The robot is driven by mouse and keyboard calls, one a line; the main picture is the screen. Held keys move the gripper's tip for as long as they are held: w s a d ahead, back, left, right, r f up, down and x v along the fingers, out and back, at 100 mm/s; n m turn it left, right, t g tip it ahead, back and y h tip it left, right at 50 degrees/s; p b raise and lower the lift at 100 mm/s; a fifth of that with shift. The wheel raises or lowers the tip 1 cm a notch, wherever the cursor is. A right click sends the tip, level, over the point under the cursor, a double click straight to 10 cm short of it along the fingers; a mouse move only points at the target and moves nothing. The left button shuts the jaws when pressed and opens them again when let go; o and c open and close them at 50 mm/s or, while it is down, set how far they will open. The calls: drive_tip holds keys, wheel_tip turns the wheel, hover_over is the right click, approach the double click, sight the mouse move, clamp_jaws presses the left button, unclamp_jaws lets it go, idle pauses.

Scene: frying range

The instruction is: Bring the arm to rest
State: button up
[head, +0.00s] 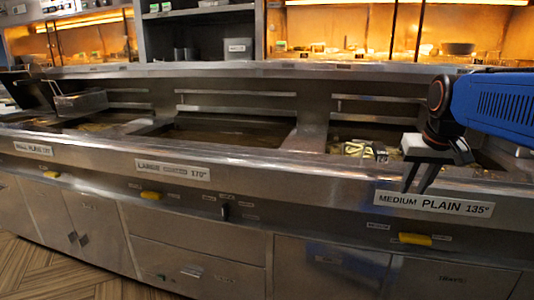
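My gripper (416,188) hangs from my blue arm at the right of the head view, with its black fingers pointing down. It is in front of the steel fryer range, over the label "MEDIUM PLAIN 135°" (434,204). A gap shows between the two fingers, and I see nothing held in it. A pale block shows at the top of the gripper. The arm comes in from the right edge, over the right fryer well (350,133).
The middle fryer well (220,132) holds dark liquid. A fry basket (82,103) sits at the left well. Yellow handles (415,239) stick out along the range front. Shelves and a lit warming area (390,28) stand behind. Open wooden floor (40,270) shows at lower left.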

drive_tip(key=s+a+f+n, duration=0.1)
drive_tip(key=s+a+f, duration=0.3)
drive_tip(key=s+f, duration=0.5)
drive_tip(key=s+a+f+n, duration=0.1)
drive_tip(key=s+a+f, duration=0.3)
drive_tip(key=s+f, duration=0.4)
drive_tip(key=s, duration=0.4)
drive_tip(key=shift+a+f+y, duration=0.2)
drive_tip(key=shift+f+y, duration=0.15)
drive_tip(key=shift+y, duration=0.05)
drive_tip(key=shift+s, duration=0.1)
